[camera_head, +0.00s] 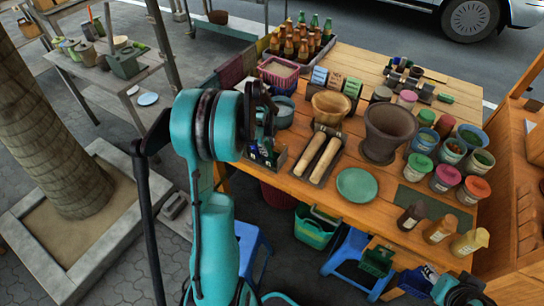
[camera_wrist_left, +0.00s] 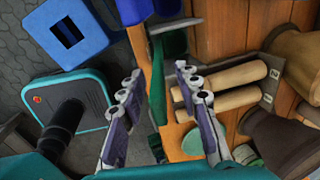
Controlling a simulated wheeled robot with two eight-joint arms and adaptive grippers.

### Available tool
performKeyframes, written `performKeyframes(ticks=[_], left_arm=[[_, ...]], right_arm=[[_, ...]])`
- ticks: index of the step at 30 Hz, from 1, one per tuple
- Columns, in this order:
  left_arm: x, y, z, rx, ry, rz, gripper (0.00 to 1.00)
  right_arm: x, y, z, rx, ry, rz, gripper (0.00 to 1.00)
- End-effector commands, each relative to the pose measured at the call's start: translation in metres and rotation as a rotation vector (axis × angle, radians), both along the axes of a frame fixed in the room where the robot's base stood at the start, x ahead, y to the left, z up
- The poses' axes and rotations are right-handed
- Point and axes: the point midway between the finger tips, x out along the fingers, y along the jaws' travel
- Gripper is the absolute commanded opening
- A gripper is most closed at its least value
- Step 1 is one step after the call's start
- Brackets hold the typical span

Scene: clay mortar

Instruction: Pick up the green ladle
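In the left wrist view, a long dark-green piece, which looks like the green ladle (camera_wrist_left: 158,82), runs between my left fingers near the table edge. A wider grey-green part is at its upper end. My left gripper (camera_wrist_left: 159,72) is open, with a finger on each side of the green piece; I cannot tell whether either touches it. In the head view my left gripper (camera_head: 265,151) is at the table's left edge, beside the pestles, and hides most of the ladle. My right gripper (camera_head: 410,284) is low at the right, partly seen; its fingers are unclear.
Two wooden pestles (camera_head: 318,158) lie on a dark tray just right of my left gripper. A wooden bowl (camera_head: 330,105), a brown pot (camera_head: 388,132) and a green plate (camera_head: 357,185) are close by. A blue stool (camera_head: 248,245) stands below the edge.

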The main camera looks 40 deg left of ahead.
Motion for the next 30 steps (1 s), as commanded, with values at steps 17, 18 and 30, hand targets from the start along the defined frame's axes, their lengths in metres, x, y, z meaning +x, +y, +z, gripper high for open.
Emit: performKeyframes(ticks=[17, 18, 30], left_arm=[[0.0, 0.0, 0.003, 0.0, 0.0, 0.0, 0.0], [0.0, 0.0, 0.007, 0.0, 0.0, 0.0, 0.0], [0.0, 0.0, 0.083, 0.0, 0.0, 0.0, 0.0]], right_arm=[[0.0, 0.0, 0.001, 0.0, 0.0, 0.0, 0.41], [0.0, 0.0, 0.002, 0.0, 0.0, 0.0, 0.41], [0.0, 0.0, 0.023, 0.0, 0.0, 0.0, 0.41]])
